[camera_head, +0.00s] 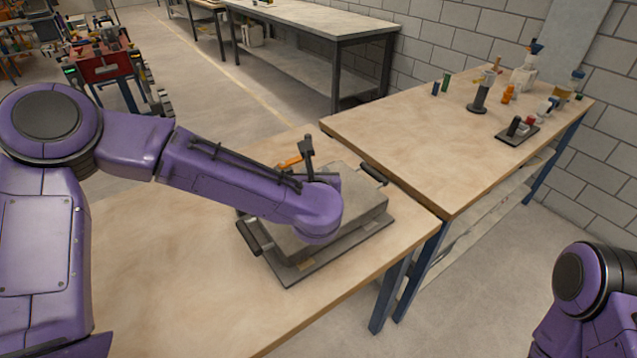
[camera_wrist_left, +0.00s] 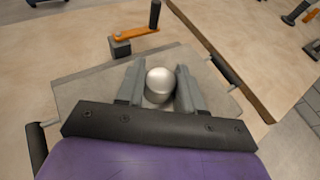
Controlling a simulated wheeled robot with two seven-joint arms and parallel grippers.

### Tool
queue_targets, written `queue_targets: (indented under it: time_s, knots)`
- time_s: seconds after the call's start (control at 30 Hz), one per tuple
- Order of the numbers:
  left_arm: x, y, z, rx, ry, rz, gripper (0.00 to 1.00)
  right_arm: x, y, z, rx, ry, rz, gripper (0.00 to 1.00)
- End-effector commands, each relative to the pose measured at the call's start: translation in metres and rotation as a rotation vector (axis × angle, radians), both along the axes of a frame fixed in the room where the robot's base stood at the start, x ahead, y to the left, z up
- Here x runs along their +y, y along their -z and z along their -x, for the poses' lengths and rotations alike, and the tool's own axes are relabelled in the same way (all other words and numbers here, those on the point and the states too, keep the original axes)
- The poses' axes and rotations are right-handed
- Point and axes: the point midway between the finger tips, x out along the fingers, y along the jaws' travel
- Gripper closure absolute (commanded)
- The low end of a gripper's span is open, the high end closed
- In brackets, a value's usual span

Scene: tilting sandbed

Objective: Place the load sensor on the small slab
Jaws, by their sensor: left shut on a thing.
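My left gripper (camera_wrist_left: 160,88) is shut on the load sensor (camera_wrist_left: 160,82), a shiny silver rounded piece between its two grey fingers in the left wrist view. The gripper is over a grey slab (camera_wrist_left: 80,88), which rests on the sandbed on the near table. I cannot tell whether the sensor touches the slab. In the head view my purple left arm hides the gripper and the sensor, while the slab (camera_head: 362,210) shows beside and below the wrist. My right arm shows only in part at the lower right of the head view, with its gripper out of sight.
An orange crank with a black handle (camera_wrist_left: 140,34) stands at the slab's far side. Black side handles (camera_head: 374,174) flank the bed. A second table (camera_head: 420,130) at the right holds a dark stand (camera_head: 482,95), bottles and a small black tray (camera_head: 517,133). The near table's left is clear.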

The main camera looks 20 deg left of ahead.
Motion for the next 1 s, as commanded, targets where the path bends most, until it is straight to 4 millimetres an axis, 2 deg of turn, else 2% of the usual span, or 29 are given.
queue_targets:
  time_s: [0.1,0.23,0.4,0.8,0.83,0.9,1.0]
  knots:
    - [-0.001,0.015,-0.014,0.0,-0.001,0.0,0.98,0.0,-0.004,-0.001,-0.001,0.0,0.0,0.47]
    - [-0.001,0.025,-0.022,0.0,0.001,-0.001,0.98,0.0,-0.006,0.0,-0.001,0.0,0.0,0.47]
    - [-0.001,0.054,-0.022,0.001,0.002,-0.001,0.98,0.0,-0.009,0.0,-0.001,0.0,0.001,0.47]
    - [-0.001,0.062,-0.022,-0.002,0.001,0.002,0.98,0.0,-0.002,0.0,-0.001,0.0,0.0,0.47]
    - [-0.001,0.062,-0.022,-0.002,0.001,0.002,0.6,0.0,-0.002,0.0,-0.001,0.0,0.0,0.47]
    - [-0.001,0.061,-0.022,-0.001,0.001,0.001,0.37,0.0,-0.003,0.0,-0.001,0.0,0.001,0.47]
    - [-0.001,0.061,-0.022,0.0,0.001,0.001,0.37,0.0,-0.003,0.0,-0.001,0.0,0.0,0.47]
